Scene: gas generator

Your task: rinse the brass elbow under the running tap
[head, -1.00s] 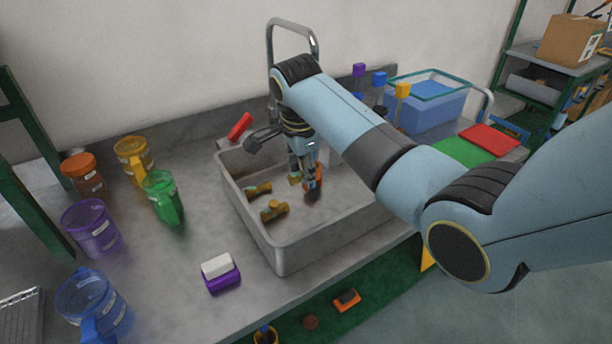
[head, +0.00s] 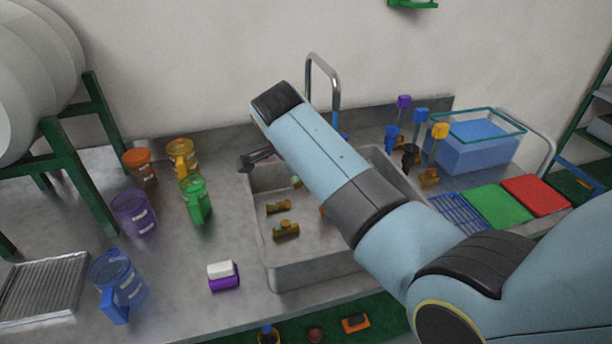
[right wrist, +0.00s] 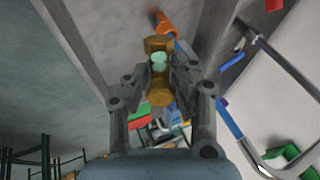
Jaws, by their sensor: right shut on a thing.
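My right gripper (right wrist: 160,72) is shut on the brass elbow (right wrist: 157,46), a brass-coloured fitting with a pale teal patch, in the right wrist view. In the head view my right forearm hides this gripper and the held piece. The tap's tall metal spout (head: 325,75) rises behind the sink; its lower part is behind my arm. A metal tube of it also seems to show in the right wrist view (right wrist: 283,70). I cannot make out running water. Two other brass fittings (head: 286,229) (head: 278,206) lie in the sink (head: 315,272). My left gripper is not in view.
Coloured jugs, such as the green one (head: 195,200), stand left of the sink. A white and purple block (head: 223,276) lies near the counter's front. A blue tub (head: 478,145), a green mat (head: 498,208) and a red mat (head: 536,195) are at the right.

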